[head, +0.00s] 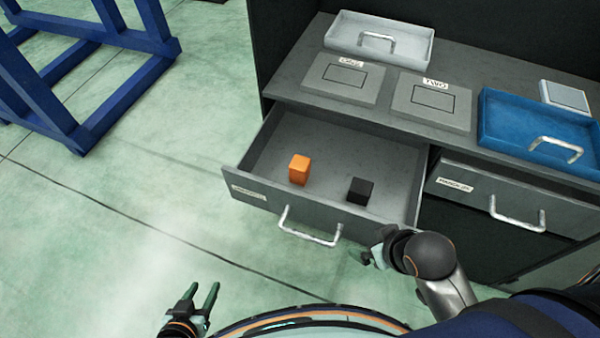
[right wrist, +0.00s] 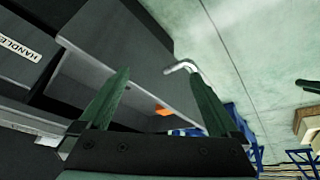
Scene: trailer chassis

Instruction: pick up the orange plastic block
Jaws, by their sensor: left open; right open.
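The orange block (head: 299,169) stands upright in the open grey drawer (head: 262,158), left of a black block (head: 360,190). A small part of the orange block also shows in the right wrist view (right wrist: 163,110), between the fingers. My left gripper (head: 200,296) is open and empty above the floor, left of and in front of the drawer. My right gripper (head: 364,257) is just in front of the drawer, right of its handle (head: 311,228). In the right wrist view its two green fingers (right wrist: 160,98) are apart with nothing between the tips.
The cabinet top holds a grey tray (head: 380,40), pads labelled ONE (head: 342,78) and TWO (head: 430,100), a blue tray (head: 540,128) and a small pale box (head: 565,97). A shut drawer (head: 470,195) is at right. A blue frame (head: 90,90) stands left; the floor between is clear.

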